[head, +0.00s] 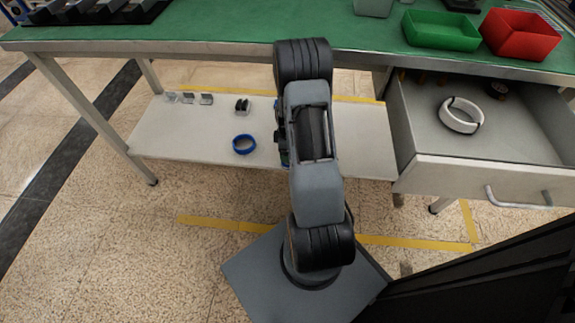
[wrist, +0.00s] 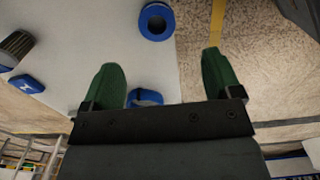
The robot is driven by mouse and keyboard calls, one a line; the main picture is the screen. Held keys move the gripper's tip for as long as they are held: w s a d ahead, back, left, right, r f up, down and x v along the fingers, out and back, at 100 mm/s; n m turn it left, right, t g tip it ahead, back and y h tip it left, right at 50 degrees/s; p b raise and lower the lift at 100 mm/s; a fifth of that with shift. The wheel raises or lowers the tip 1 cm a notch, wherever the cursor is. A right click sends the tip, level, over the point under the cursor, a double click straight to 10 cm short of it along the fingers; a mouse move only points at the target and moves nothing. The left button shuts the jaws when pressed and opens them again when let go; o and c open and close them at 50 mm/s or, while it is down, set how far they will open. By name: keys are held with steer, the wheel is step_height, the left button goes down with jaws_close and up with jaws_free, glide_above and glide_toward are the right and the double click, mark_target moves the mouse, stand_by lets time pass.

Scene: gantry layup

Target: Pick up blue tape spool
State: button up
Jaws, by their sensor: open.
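A blue ring (head: 244,145), which looks like the tape spool, lies flat on the white lower shelf (head: 185,138), left of my arm in the head view. The wrist view shows a round blue spool (wrist: 157,21) with an open centre near the shelf's edge; I cannot tell whether it is the same one. My gripper (wrist: 159,58) is open, its two green fingers wide apart with nothing held. The spool is beyond the fingertips, apart from them. Another blue object (wrist: 145,97) shows between the finger bases, partly hidden by the gripper body. In the head view my arm hides the gripper.
A dark clip-like part (head: 242,106) and several small grey brackets (head: 206,99) lie on the shelf. The wrist view shows a blue block (wrist: 27,84) and a dark cylinder (wrist: 15,48). The green bench top (head: 200,40) overhangs. An open drawer (head: 490,160) holds a white ring (head: 447,122).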

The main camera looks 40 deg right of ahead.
steer(key=shift+w+d+f+b, duration=0.1)
steer(key=shift+f+b, duration=0.9)
steer(key=shift+f, duration=1.35)
steer(key=shift+w+d+f+b, duration=0.1)
steer(key=shift+f+b, duration=0.85)
steer(key=shift+f, duration=1.35)
steer(key=shift+r, duration=0.1)
steer(key=c, duration=1)
steer(key=shift+r, duration=0.1)
